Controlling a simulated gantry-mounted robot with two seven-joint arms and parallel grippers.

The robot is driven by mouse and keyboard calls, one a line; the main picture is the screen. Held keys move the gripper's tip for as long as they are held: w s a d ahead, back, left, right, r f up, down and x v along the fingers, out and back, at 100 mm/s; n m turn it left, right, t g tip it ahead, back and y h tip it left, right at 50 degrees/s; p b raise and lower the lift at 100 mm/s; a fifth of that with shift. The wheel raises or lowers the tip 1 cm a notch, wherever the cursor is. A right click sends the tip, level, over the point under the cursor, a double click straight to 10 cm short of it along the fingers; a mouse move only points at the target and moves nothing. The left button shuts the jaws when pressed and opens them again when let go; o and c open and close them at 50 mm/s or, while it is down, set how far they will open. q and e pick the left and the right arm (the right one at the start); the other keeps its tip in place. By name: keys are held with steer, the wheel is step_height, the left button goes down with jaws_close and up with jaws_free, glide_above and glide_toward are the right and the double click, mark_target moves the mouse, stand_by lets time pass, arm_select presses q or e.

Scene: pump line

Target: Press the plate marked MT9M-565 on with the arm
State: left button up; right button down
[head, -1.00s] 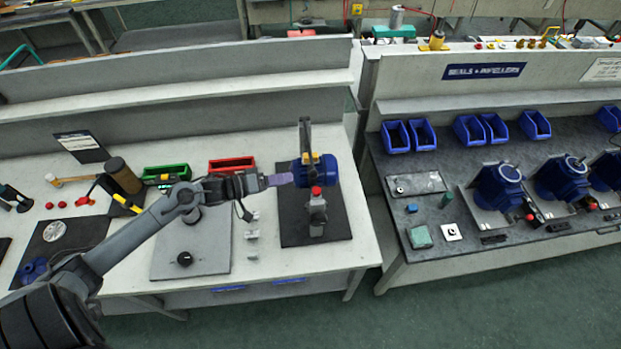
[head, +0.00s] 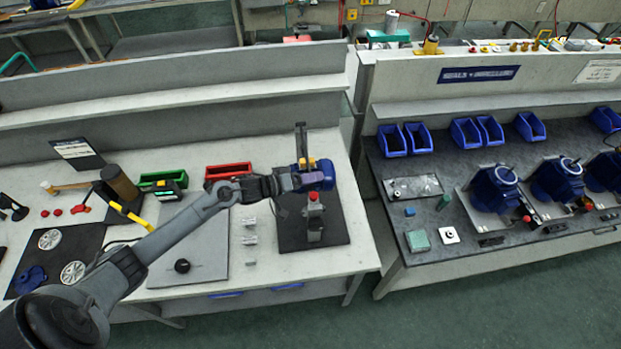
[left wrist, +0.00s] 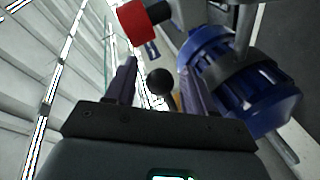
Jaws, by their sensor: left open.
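My left gripper (head: 300,181) is at the left side of a blue motor (head: 325,173) on a dark mat (head: 286,236). Its two purple fingers are open in the left wrist view (left wrist: 160,68). A black ball knob (left wrist: 159,82) appears between them; I cannot tell whether they touch it. The blue motor (left wrist: 240,80) is to the right of the fingers there. An upright dark arm (head: 301,142) rises behind the motor in the head view. No marking MT9M-565 is legible, and I cannot make out the plate. My right gripper is out of view.
A red-topped grey device (head: 314,211) stands close in front of the motor. Several small metal pieces (head: 249,240) lie left of the mat. Green (head: 163,179) and red (head: 228,171) bins stand behind my arm. Blue motors (head: 497,188) sit on the right bench.

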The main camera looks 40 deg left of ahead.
arm_select(q)
jaws_close()
stand_by(0.4)
steer(key=shift+r, duration=0.1)
